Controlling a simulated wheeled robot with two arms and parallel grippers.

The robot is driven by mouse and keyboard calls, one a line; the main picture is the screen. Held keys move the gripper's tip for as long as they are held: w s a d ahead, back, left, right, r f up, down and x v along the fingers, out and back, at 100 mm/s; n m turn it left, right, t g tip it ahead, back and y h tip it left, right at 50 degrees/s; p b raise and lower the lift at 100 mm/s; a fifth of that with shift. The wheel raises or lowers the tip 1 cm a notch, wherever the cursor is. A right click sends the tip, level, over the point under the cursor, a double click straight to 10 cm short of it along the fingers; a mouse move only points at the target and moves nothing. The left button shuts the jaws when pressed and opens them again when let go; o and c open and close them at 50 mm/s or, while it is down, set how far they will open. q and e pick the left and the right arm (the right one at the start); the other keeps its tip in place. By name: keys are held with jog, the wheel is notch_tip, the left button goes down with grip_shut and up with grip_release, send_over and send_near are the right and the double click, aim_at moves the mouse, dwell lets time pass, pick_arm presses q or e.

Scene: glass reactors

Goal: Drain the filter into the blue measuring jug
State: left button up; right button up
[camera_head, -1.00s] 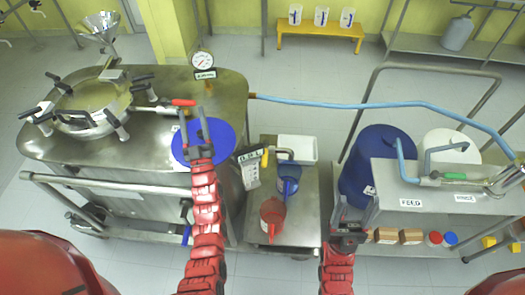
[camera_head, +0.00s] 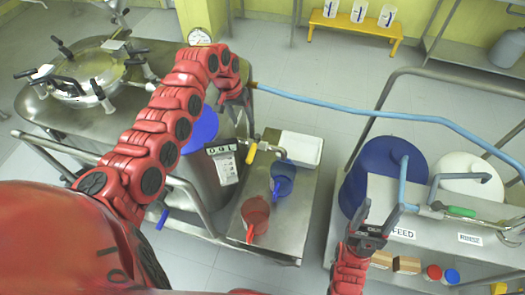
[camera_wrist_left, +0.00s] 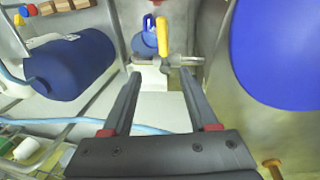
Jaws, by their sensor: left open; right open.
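The filter (camera_head: 200,170) is a steel vessel with a blue top (camera_head: 203,128), left of a low steel stand. Its outlet valve has a yellow handle (camera_head: 251,153), also seen in the left wrist view (camera_wrist_left: 161,32). The blue measuring jug (camera_head: 283,178) stands on the stand near the outlet; the left wrist view shows it (camera_wrist_left: 150,40) beyond the handle. My left gripper (camera_head: 247,118) is above and behind the valve, partly hidden by its arm. Its open fingers (camera_wrist_left: 160,74) point towards the yellow handle, apart from it. My right gripper (camera_head: 380,215) is open and empty by the right bench.
A red jug (camera_head: 257,218) stands in front of the blue jug. A blue drum (camera_head: 375,175) stands to the right. A blue hose (camera_head: 350,112) crosses behind. A sign (camera_head: 226,162) hangs beside the valve.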

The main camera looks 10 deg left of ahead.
pick_arm(q)
jog(key=s, duration=0.1)
jog(key=p, duration=0.1)
send_over(250, 154)
jog(key=a, duration=0.1)
notch_tip(250, 154, down, 10)
jog(key=r, duration=0.1)
jog(key=shift+g, duration=0.3)
jog(key=f, duration=0.2)
jog(key=f+b, duration=0.1)
jog(key=f, duration=0.2)
jog(key=d+f, duration=0.1)
jog(key=f, duration=0.2)
jog(key=shift+f, duration=0.1)
grip_shut()
dwell(0.5)
